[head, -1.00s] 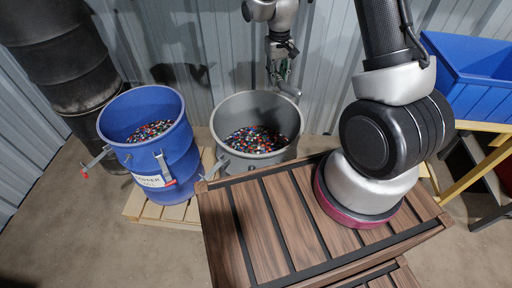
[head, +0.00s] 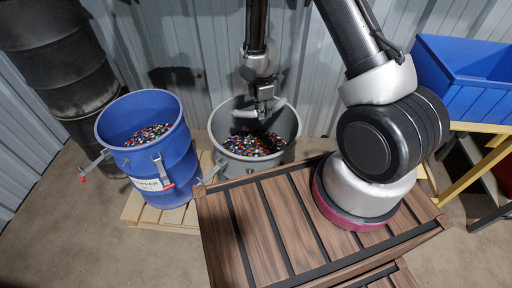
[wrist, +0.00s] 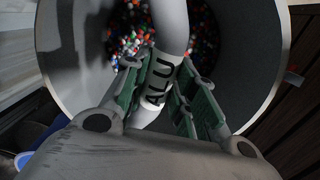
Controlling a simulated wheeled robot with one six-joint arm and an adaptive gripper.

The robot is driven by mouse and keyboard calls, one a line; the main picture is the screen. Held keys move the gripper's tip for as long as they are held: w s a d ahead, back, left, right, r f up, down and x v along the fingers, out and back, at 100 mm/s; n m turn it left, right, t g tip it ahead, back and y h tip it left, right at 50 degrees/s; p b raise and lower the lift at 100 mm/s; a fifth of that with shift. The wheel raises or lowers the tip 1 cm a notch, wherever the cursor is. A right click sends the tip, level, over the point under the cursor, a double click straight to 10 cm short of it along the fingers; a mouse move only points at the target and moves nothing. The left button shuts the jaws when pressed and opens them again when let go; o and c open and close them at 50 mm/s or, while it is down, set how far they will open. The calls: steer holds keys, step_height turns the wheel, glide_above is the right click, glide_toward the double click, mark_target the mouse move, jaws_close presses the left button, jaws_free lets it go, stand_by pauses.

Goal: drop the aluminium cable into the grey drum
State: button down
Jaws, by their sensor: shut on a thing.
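The aluminium cable (head: 242,113) is a thick pale grey piece with a white band lettered "ALU", clear in the wrist view (wrist: 172,28). My gripper (head: 264,108) is shut on it around the lettered band, with green-lined fingers on both sides in the wrist view (wrist: 160,84). The cable is held crosswise over the mouth of the grey drum (head: 223,170). In the wrist view the drum's rim (wrist: 284,60) surrounds the cable and fingers. Multicoloured granules lie in the drum below. The cable's exact height against the rim is hard to tell.
A blue drum (head: 172,170) with similar granules stands left of the grey one, on a wooden pallet (head: 137,208). Black drums (head: 50,60) are stacked at the far left. A blue bin (head: 470,90) is at the right. A corrugated wall (head: 200,50) is close behind.

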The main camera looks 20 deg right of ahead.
step_height(320, 180, down, 12)
steer(key=s+a+n, duration=0.2)
steer(key=n, duration=0.2)
steer(key=shift+a+f+n+y, duration=0.15)
steer(key=shift+a+n+y, duration=0.15)
steer(key=shift+y, duration=0.1)
steer(key=shift+f, duration=0.6)
steer(key=c, duration=1.2)
jaws_free()
steer(key=shift+o, duration=0.2)
